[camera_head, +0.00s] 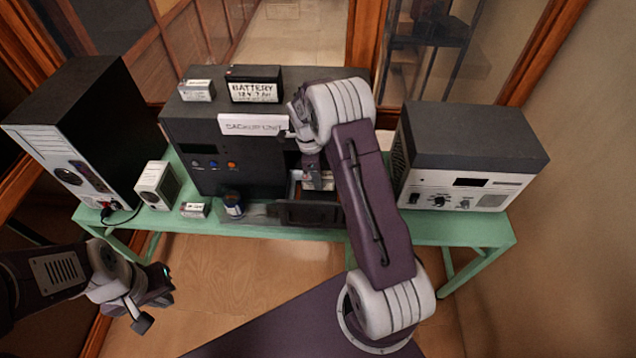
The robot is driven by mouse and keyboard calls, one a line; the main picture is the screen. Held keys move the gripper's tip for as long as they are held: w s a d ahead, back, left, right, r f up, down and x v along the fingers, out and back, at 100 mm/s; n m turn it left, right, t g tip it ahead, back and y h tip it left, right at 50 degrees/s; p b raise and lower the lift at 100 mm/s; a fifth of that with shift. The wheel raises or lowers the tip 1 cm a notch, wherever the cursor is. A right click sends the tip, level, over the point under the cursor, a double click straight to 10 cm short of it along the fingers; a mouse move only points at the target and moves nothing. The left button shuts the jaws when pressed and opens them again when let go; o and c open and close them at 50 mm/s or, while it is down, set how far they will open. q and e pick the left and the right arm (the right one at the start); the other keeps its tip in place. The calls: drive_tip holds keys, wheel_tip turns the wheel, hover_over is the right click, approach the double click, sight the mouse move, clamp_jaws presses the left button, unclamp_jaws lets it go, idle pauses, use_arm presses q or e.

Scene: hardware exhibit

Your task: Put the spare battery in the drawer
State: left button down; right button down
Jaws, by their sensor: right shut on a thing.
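The dark cabinet labelled "BACKUP UNIT" (205,137) has its drawer (305,214) pulled open at the front. My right gripper (312,172) points down at the open drawer, with its arm covering part of the cabinet. It is shut on a small pale battery-like block (318,182), which is at the drawer's opening; whether it touches the drawer floor I cannot tell. A large battery (254,84) marked "BATTERY 12V 7AH" and a smaller labelled block (197,90) stand on the cabinet. My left gripper (154,298) is open and empty, low at the left.
The green table (458,230) also holds a dark tower (80,130), a white box (157,186), a small labelled block (195,210), a dark blue can (233,205) and a grey device with knobs (465,160). The drawer juts out over the table's front.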

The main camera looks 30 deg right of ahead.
drive_tip(key=shift+w+f, duration=0.1)
drive_tip(key=shift+f, duration=0.2)
drive_tip(key=f, duration=0.1)
drive_tip(key=f+p, duration=0.1)
drive_tip(key=f, duration=0.1)
drive_tip(key=shift+s, duration=0.3)
drive_tip(key=shift+f, duration=0.2)
drive_tip(key=shift+w, duration=0.15)
drive_tip(key=shift+f, duration=0.2)
drive_tip(key=c, duration=0.9)
unclamp_jaws()
drive_tip(key=shift+o, duration=0.2)
drive_tip(key=shift+r, duration=0.15)
